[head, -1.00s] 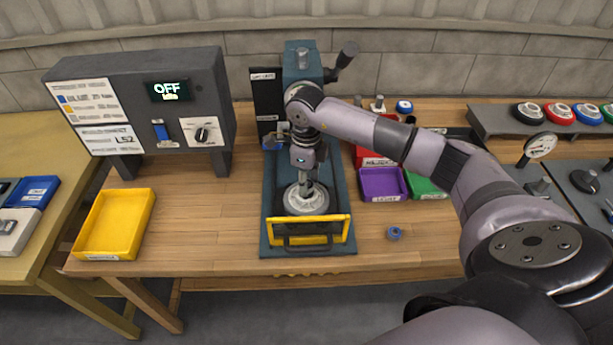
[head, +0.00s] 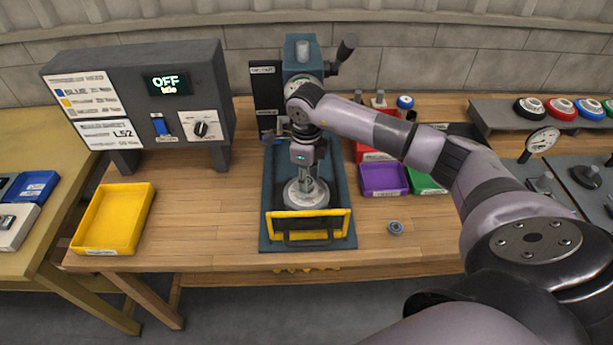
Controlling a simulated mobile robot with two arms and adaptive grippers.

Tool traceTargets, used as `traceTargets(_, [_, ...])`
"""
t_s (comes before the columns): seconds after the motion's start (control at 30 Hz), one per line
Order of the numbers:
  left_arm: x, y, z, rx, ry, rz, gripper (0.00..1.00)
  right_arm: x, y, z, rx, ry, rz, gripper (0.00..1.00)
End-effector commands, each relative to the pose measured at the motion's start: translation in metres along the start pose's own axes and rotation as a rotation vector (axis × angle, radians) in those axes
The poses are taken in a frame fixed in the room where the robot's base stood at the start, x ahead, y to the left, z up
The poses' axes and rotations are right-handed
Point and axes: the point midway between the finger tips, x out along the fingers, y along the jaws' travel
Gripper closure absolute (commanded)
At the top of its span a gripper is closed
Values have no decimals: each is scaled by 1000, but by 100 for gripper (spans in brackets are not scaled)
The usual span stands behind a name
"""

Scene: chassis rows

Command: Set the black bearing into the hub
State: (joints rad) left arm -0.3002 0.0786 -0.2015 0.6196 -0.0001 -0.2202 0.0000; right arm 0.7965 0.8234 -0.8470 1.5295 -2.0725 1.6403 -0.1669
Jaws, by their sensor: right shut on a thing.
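The hub (head: 305,196) is a round grey metal part seated in the blue press (head: 268,222), behind its yellow guard bar. My right gripper (head: 306,182) comes down from above, directly over the middle of the hub. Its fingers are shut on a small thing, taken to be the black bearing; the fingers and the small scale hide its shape. I cannot tell whether it touches the hub or sits inside it. My left gripper is not in view.
A small blue-ringed part (head: 395,228) lies on the wooden table right of the press. Purple (head: 383,180), red and green bins stand behind it. A yellow tray (head: 113,218) and a control box reading OFF (head: 140,105) are at left. Bare table lies between tray and press.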

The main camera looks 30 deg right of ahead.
Motion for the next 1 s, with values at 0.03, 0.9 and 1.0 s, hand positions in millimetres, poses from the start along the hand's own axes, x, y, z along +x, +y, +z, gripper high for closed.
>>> traceTargets(0.03, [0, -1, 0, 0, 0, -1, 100, 0, 0, 0, 0, 0, 0, 97])
traceTargets(0.9, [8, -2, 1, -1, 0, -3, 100, 7, 0, 0, 0, 0, 0, 97])
traceTargets(1.0, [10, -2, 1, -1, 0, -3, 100, 8, 0, 0, 0, 0, 0, 97])
